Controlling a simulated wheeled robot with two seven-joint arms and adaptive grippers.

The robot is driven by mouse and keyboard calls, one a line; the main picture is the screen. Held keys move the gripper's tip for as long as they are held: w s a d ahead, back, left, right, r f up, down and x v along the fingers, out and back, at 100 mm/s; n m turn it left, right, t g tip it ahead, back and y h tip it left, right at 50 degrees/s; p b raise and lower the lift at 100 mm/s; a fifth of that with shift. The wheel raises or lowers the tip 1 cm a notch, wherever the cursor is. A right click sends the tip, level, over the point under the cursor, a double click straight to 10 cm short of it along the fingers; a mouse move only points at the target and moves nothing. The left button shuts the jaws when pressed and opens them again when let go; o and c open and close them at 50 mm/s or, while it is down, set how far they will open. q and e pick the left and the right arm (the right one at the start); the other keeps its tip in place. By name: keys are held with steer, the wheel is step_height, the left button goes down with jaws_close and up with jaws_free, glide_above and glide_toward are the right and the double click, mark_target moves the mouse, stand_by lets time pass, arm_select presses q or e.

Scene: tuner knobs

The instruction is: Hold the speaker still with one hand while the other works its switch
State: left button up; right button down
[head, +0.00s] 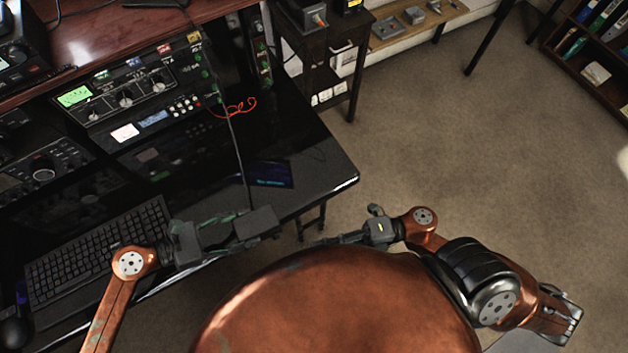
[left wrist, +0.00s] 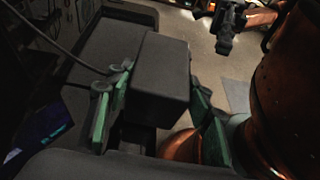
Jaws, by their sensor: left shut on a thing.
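The speaker (head: 262,221) is a small dark grey box near the front edge of the black desk. In the left wrist view its box (left wrist: 160,80) fills the middle, between green finger pads. My left gripper (head: 238,232) is shut on the speaker from the left. My right gripper (head: 335,241) is to the right of the speaker, apart from it, over the floor past the desk edge. It also shows at the top of the left wrist view (left wrist: 224,44). Its fingers are too small and dark to tell whether they are open. I cannot make out the switch.
A black keyboard (head: 95,250) lies left of my left gripper. Radio units (head: 130,90) stand at the back of the desk (head: 315,165). A dark cable (head: 235,150) runs down towards the speaker. Open carpet lies to the right.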

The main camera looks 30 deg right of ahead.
steer(key=w+a, duration=0.5)
steer(key=w, duration=0.1)
steer(key=shift+a+f, duration=0.3)
steer(key=shift+a, duration=0.05)
steer(key=shift+w, duration=0.15)
arm_select(q)
steer(key=shift+s, duration=0.1)
arm_select(e)
steer(key=s+d+f, duration=0.1)
steer(key=s+d, duration=0.5)
steer(key=d, duration=0.3)
steer(key=shift+s, duration=0.35)
